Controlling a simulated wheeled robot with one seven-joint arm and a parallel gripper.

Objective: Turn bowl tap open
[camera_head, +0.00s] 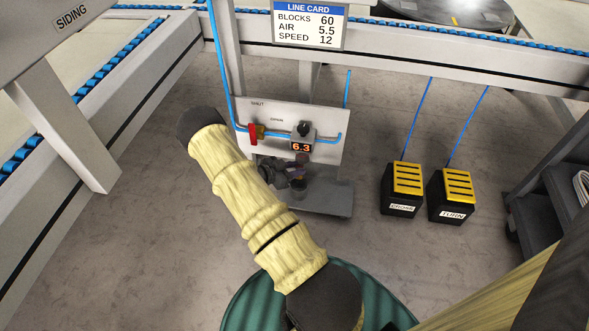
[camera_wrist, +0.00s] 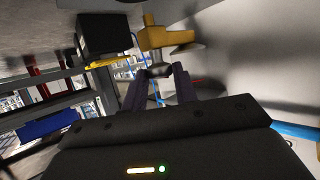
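A white panel (camera_head: 320,118) carries a red handle (camera_head: 252,134) on a brass fitting, with SHUT and OPEN lettering above, and a regulator reading 6.3 (camera_head: 301,147). My gripper (camera_head: 292,180) is low in front of the panel, below the regulator, partly hidden by my arm. In the wrist view a brass-yellow tap-like part (camera_wrist: 168,38) lies just beyond my fingertips (camera_wrist: 160,80). The two fingers stand apart; a small dark piece shows between their tips, and I cannot tell what it is. Contact with the brass part is not clear.
Two black-and-yellow pedals (camera_head: 404,190) (camera_head: 451,194) stand on the floor at the right, with blue hoses. A grey plate (camera_head: 320,200) lies below the panel. Conveyor rails (camera_head: 440,55) run behind and at the left. A green round surface (camera_head: 250,300) is near me.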

